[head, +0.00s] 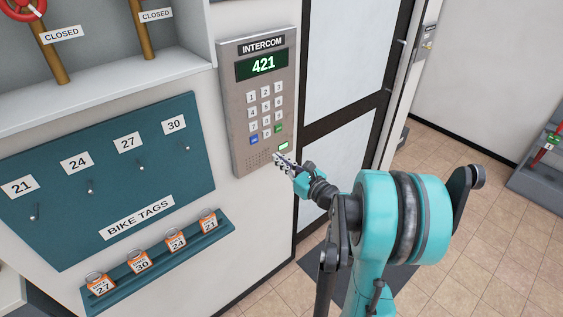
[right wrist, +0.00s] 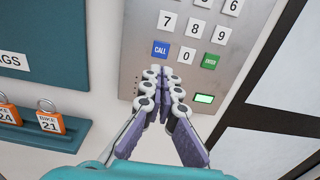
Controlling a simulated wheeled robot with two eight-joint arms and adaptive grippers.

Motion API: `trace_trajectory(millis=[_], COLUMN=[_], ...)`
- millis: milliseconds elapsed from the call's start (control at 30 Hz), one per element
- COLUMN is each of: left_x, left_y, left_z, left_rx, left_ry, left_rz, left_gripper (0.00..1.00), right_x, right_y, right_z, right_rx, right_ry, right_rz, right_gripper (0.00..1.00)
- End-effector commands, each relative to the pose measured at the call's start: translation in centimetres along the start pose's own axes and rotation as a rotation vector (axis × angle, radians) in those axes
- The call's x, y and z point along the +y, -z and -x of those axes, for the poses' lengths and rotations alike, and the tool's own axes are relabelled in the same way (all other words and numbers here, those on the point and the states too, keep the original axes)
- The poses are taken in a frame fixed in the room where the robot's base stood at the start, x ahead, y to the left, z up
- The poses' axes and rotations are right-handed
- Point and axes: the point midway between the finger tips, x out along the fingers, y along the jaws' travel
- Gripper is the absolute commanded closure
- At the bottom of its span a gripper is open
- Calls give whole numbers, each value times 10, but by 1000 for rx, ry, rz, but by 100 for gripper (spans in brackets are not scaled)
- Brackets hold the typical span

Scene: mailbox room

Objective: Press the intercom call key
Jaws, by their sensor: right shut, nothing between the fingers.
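The grey intercom panel (head: 237,100) is on the wall in the head view, its display (head: 262,65) reading 421. The blue call key (head: 254,139) is at the lower left of the keypad, and the green enter key (head: 278,129) at the lower right. The right wrist view shows the call key (right wrist: 160,49) labelled CALL and the enter key (right wrist: 210,61). My right gripper (head: 279,158) is shut and empty, its tips below the keys. In the right wrist view, the gripper (right wrist: 164,76) tips appear just below the call key; I cannot tell any contact. My left gripper is out of view.
A small lit green window (head: 283,147) is beside my right gripper's tips. A teal bike tags board (head: 100,180) and a ledge with several orange tags (head: 177,241) are to the left. A dark-framed door (head: 345,60) stands right of the panel.

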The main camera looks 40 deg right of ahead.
Motion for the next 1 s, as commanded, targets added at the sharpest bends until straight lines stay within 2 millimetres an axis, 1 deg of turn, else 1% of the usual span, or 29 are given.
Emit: trace_trajectory(millis=[33, 100, 300, 400, 500, 667, 1000], left_x=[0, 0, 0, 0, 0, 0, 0], left_y=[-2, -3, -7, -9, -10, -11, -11], left_z=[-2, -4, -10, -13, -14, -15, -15], left_rx=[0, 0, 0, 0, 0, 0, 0], left_ry=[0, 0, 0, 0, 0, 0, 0], left_rz=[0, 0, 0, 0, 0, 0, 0], left_gripper=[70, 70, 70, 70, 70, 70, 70], right_x=[2, 1, 1, 1, 1, 0, 0], right_y=[2, 2, 2, 2, 1, 0, 0], right_z=[-12, -28, -68, -84, -94, -102, -103], right_rx=[0, 0, 0, 0, 0, 0, 0], right_ry=[-4, -4, -3, -2, -1, 1, 0], right_rz=[0, 0, 0, 0, 0, 0, 0], right_gripper=[100, 100, 100, 100, 100, 100, 100])
